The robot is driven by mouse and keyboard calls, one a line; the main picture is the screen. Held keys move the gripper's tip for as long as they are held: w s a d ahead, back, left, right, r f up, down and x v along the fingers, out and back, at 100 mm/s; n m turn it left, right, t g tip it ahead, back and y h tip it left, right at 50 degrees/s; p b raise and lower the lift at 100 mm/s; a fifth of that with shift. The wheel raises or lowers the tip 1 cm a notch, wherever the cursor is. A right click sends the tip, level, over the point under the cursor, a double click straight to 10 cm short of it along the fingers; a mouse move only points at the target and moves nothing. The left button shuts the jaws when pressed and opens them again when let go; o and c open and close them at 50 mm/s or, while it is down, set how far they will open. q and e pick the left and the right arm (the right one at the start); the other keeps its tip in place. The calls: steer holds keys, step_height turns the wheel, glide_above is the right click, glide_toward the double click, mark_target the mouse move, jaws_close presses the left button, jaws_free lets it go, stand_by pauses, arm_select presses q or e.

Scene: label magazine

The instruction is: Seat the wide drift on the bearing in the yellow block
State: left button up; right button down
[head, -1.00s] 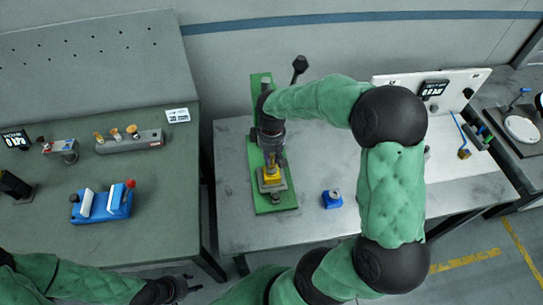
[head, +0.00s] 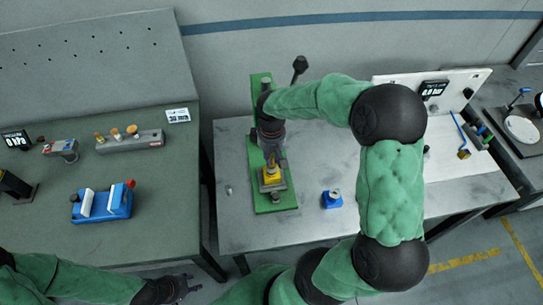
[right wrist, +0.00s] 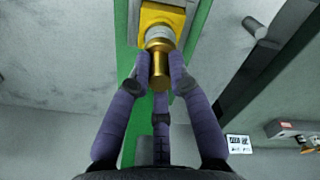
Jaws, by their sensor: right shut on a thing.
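The yellow block (head: 271,175) stands on a green base plate (head: 274,203) on the light bench; it also shows at the top of the right wrist view (right wrist: 150,14). My right gripper (head: 271,152) is above the block, shut on a brass drift (right wrist: 159,67). In the right wrist view, a pale grey round part (right wrist: 159,33) shows between the drift and the yellow block. I cannot tell whether it is the bearing or whether the drift touches it. My left gripper (head: 188,284) is open and empty at the bottom of the head view.
A small grey cylinder (head: 228,189) lies on the bench left of the green plate. A blue block (head: 332,199) stands to its right. A rack with brass-topped tools (head: 130,141) and a blue fixture (head: 103,202) are on the left table.

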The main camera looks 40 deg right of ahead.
mark_target(271, 156)
steer(key=shift+f+b, duration=0.8)
steer(key=shift+f, duration=0.4)
steer(key=c, duration=1.1)
jaws_free()
steer(key=shift+o, duration=0.2)
step_height(271, 156, up, 8)
steer(key=shift+f, duration=0.25)
